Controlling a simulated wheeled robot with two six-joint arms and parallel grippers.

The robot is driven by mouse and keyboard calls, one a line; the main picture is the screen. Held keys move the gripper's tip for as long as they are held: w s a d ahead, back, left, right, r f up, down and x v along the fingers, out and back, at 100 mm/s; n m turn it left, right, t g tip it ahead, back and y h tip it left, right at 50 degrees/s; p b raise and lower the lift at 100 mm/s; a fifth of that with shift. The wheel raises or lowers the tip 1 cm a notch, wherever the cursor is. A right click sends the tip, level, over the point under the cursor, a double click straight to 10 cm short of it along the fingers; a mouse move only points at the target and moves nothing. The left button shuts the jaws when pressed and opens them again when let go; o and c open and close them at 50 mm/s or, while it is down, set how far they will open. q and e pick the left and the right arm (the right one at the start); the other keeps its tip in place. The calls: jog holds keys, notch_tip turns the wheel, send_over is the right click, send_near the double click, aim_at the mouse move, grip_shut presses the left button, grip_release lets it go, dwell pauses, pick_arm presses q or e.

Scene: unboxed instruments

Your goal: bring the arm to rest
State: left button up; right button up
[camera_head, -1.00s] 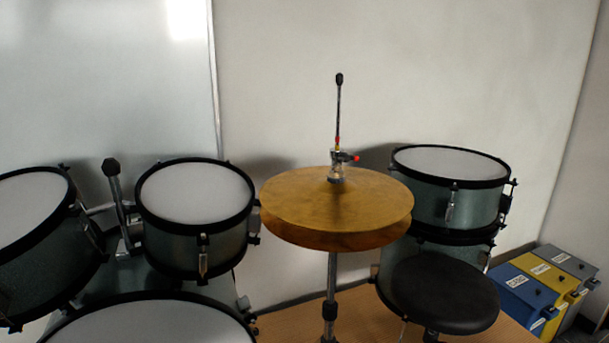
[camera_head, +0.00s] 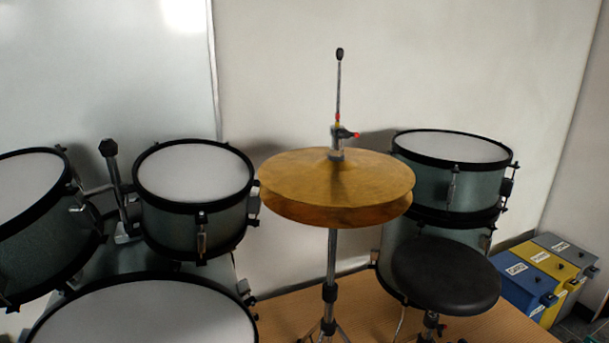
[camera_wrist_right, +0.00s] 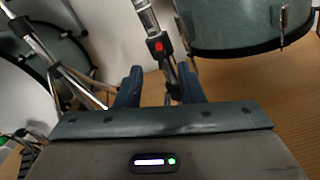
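My right gripper (camera_wrist_right: 160,86) shows in the right wrist view. Its two dark blue fingers stand apart with nothing gripped between them. A metal stand pole with a red clip (camera_wrist_right: 158,45) shows beyond the fingertips, and I cannot tell how far off it is. No arm or gripper of mine shows in the head view. My left gripper is in neither view.
A gold hi-hat (camera_head: 335,185) stands mid-picture in the head view. A small tom (camera_head: 195,175) is left of it. A snare drum (camera_head: 455,150) and black stool (camera_head: 445,275) are right. Storage boxes (camera_head: 530,285) stand at far right.

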jog(key=shift+b+v, duration=0.4)
jog(key=shift+v, duration=0.45)
